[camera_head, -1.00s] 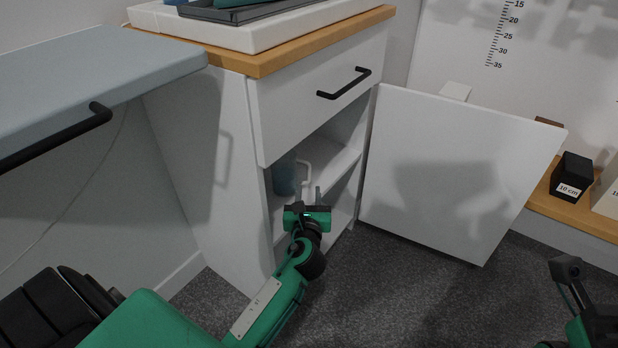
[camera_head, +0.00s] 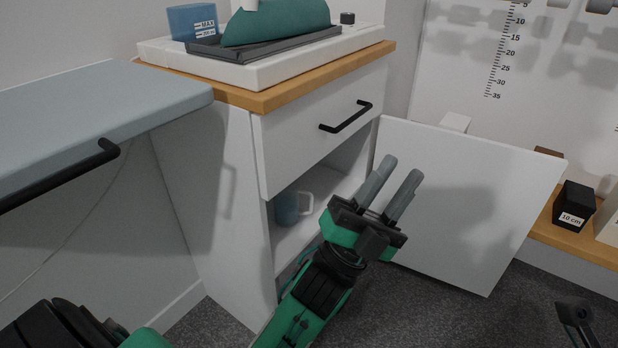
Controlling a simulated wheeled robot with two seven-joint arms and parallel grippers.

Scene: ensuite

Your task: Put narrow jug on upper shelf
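A blue-grey jug (camera_head: 286,208) with a white handle (camera_head: 306,203) stands upright on the upper shelf (camera_head: 322,212) inside the white cabinet, under the drawer. Its left side is partly hidden by the cabinet's side panel. My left gripper (camera_head: 396,178) is in front of the cabinet opening, to the right of the jug and clear of it. Its two grey fingers are apart with nothing between them. My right gripper (camera_head: 578,318) shows only in part at the lower right edge, and its fingers cannot be made out.
The cabinet door (camera_head: 480,195) stands open to the right of the gripper. The closed drawer (camera_head: 325,125) with a black handle is above the opening. A grey counter (camera_head: 90,115) is at left. A black 10 cm block (camera_head: 573,205) sits on a wooden ledge at right.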

